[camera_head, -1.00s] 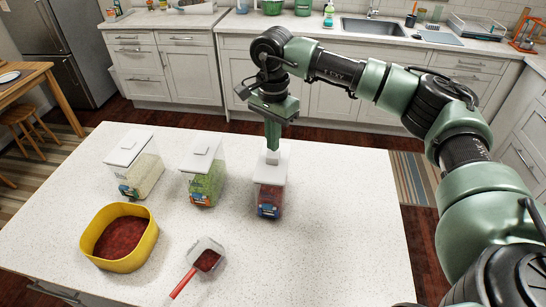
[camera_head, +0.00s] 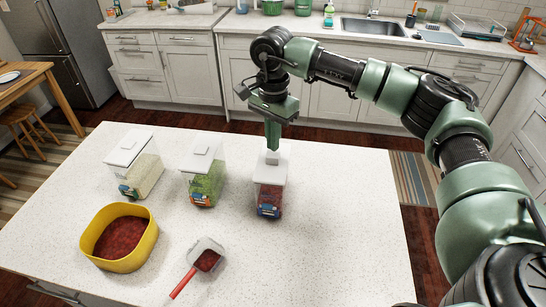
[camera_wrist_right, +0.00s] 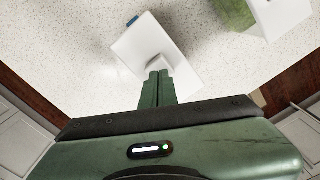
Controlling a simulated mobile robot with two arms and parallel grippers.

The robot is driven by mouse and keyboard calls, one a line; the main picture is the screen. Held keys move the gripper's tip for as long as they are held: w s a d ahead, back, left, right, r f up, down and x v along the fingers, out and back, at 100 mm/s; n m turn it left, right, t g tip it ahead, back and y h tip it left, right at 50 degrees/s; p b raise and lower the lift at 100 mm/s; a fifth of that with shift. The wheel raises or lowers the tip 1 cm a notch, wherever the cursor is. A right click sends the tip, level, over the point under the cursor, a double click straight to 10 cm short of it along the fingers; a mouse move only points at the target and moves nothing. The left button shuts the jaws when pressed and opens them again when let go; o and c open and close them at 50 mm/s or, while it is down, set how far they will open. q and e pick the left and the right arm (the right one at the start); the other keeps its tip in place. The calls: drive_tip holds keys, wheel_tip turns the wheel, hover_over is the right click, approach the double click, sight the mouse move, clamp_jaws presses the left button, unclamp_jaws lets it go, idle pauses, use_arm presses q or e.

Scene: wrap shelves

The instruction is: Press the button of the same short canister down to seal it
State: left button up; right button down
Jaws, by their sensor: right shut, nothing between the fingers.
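The short canister with dark red contents (camera_head: 270,198) stands upright on the white island, rightmost of three canisters. Its white lid (camera_head: 270,175) is on top, with a raised white button (camera_head: 272,158) toward the far side. My right gripper (camera_head: 272,147) is shut and points down, its fingertips at the button. In the right wrist view the closed fingers (camera_wrist_right: 158,78) reach the white lid (camera_wrist_right: 150,45) and partly cover the button. I cannot tell how far the button is pressed. My left gripper is not in view.
A canister with green contents (camera_head: 203,188) and one with pale contents (camera_head: 145,178) stand to the left. A yellow bowl of red contents (camera_head: 148,242) and a red-handled scoop (camera_head: 184,283) are in front. The island's right side (camera_head: 350,210) is clear.

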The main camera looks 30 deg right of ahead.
sight(273, 154)
drive_tip(key=shift+f, duration=0.25)
drive_tip(key=shift+f+b, duration=1.5)
drive_tip(key=shift+f, duration=0.3)
drive_tip(key=shift+r+p, duration=2.25)
drive_tip(key=shift+r, duration=1.6)
drive_tip(key=shift+f, duration=0.1)
